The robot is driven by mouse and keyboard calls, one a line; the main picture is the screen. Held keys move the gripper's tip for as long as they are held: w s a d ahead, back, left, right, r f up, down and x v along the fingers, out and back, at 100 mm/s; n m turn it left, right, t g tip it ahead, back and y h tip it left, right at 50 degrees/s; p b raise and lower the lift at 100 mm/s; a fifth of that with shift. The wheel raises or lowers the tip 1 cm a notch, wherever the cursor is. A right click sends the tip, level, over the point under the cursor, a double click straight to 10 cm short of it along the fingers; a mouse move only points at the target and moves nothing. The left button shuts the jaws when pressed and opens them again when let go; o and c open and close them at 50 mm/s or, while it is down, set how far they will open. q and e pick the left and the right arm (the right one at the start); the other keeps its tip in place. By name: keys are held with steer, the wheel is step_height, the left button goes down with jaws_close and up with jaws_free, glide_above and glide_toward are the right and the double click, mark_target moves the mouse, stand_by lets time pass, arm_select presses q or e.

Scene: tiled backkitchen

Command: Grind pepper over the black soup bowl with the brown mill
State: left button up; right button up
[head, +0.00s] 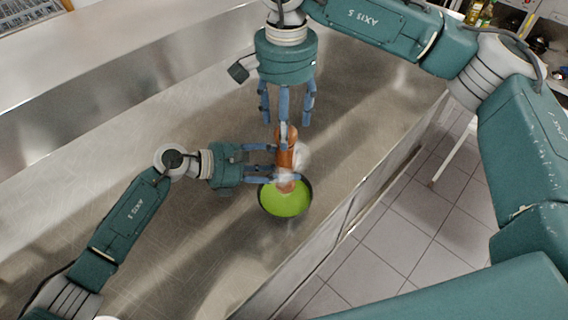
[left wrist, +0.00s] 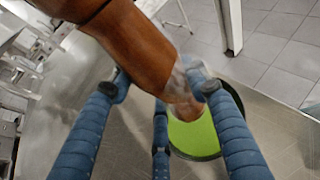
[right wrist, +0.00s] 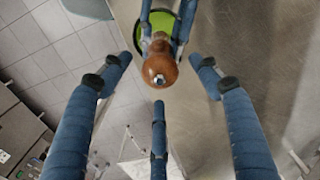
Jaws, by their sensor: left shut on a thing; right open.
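The brown mill (head: 285,150) has a wooden top and a clear lower part, and stands roughly upright above the black soup bowl (head: 262,203). The bowl holds bright green soup and also shows in the left wrist view (left wrist: 197,138). My left gripper (head: 275,177) is shut around the mill's lower part. In the left wrist view the mill (left wrist: 137,45) leans across the fingers. My right gripper (head: 286,118) is open, just above the mill's top. In the right wrist view the mill's round head (right wrist: 160,68) with its metal knob lies between the spread fingers, apparently untouched.
The bowl stands on a steel counter (head: 180,240) near its edge. A tiled floor (head: 420,225) lies beyond that edge. Bottles (head: 480,14) stand far off at the top right. The counter left of the bowl is mostly clear.

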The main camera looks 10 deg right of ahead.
steer(key=shift+f, duration=0.15)
steer(key=shift+f, duration=1.8)
steer(key=shift+c, duration=0.3)
steer(key=c, duration=1)
steer(key=shift+o, duration=0.2)
steer(key=m, duration=0.3)
steer(key=shift+m, duration=0.4)
steer(key=m, duration=0.4)
